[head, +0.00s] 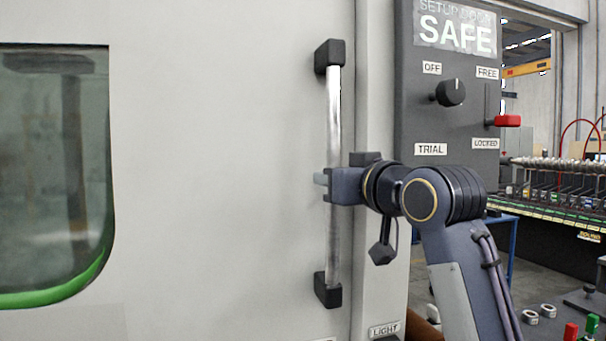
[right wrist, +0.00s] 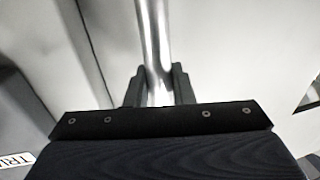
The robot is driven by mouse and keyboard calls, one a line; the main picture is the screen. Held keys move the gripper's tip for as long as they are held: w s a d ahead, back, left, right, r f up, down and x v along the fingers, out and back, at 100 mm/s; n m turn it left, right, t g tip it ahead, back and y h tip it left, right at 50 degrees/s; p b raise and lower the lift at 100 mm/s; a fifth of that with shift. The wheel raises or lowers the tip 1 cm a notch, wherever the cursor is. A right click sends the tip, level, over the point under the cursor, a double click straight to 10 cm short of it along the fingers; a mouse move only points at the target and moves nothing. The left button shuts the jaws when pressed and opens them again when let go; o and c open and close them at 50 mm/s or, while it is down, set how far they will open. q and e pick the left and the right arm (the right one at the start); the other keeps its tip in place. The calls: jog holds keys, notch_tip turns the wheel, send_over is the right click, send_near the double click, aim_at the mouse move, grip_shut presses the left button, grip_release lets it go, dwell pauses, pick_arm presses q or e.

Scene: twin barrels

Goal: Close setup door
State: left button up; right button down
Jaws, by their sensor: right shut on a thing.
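The setup door (head: 215,170) is a large light grey panel with a dark, green-edged window (head: 55,170) at the left. A vertical metal handle (head: 334,120) with black end mounts stands near its right edge. My right gripper (head: 326,184) is at the handle's middle, coming from the right. It is shut on the handle bar, which also runs between its fingers in the right wrist view (right wrist: 152,45). A narrow dark seam shows between the door and the grey frame strip (head: 376,60) to its right. My left gripper is not in view.
A dark control panel (head: 415,100) right of the door carries a black knob (head: 450,92), a red lever (head: 507,121) and a "SAFE" sign (head: 457,33). A tool bench (head: 560,190) and small metal parts (head: 530,316) stand further right.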

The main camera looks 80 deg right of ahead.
jog(key=shift+s+d+r, duration=0.1)
jog(key=shift+s, duration=0.1)
jog(key=c, duration=1.3)
grip_release()
jog(key=shift+s+d, duration=0.1)
jog(key=shift+d, duration=0.05)
jog(key=v, duration=0.8)
